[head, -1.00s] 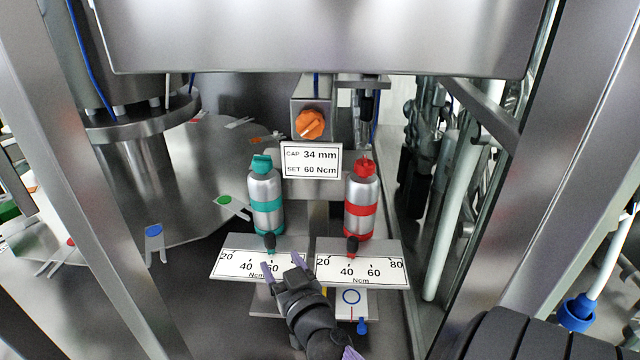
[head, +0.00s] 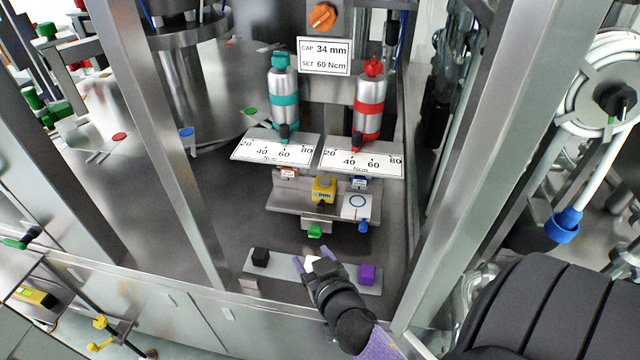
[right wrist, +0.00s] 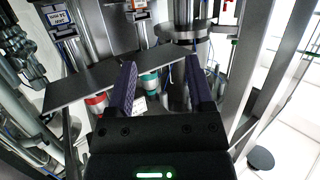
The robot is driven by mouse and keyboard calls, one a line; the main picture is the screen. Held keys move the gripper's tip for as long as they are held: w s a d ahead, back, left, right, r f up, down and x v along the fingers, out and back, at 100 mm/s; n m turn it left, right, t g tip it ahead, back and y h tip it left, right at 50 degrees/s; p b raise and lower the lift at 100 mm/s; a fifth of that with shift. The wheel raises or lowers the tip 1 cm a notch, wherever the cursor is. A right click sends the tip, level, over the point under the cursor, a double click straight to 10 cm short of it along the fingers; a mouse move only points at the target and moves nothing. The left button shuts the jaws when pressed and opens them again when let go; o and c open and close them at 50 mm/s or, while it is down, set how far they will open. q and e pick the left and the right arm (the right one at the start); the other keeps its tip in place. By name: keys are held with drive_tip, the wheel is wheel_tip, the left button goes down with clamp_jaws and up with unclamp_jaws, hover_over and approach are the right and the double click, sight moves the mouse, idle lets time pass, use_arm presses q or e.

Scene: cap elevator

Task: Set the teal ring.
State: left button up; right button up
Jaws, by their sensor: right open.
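The teal ring (head: 285,100) is a band around the left silver cylinder (head: 283,86), which has a teal top. A dark knob with a teal tip (head: 284,134) sits below it, near the 60 mark of the left scale plate (head: 261,157). The sign (head: 324,56) reads CAP 34 mm, SET 60 Ncm. My right gripper (head: 316,262) is open, in front of and below the scales, apart from the ring. In the right wrist view its fingers (right wrist: 161,75) are spread; the teal ring (right wrist: 149,84) shows between them, farther off. My left gripper is out of view.
A red-banded cylinder (head: 369,104) stands to the right behind its own scale. Below are a yellow block (head: 324,188), a green knob (head: 315,232) and a front strip with black (head: 260,257) and purple (head: 368,273) blocks. Metal posts stand on both sides.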

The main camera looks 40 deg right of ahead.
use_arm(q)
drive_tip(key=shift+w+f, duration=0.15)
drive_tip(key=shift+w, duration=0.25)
use_arm(e)
drive_tip(key=shift+s+a+f, duration=0.2)
drive_tip(key=shift+a+f, duration=0.05)
drive_tip(key=shift+f, duration=0.5)
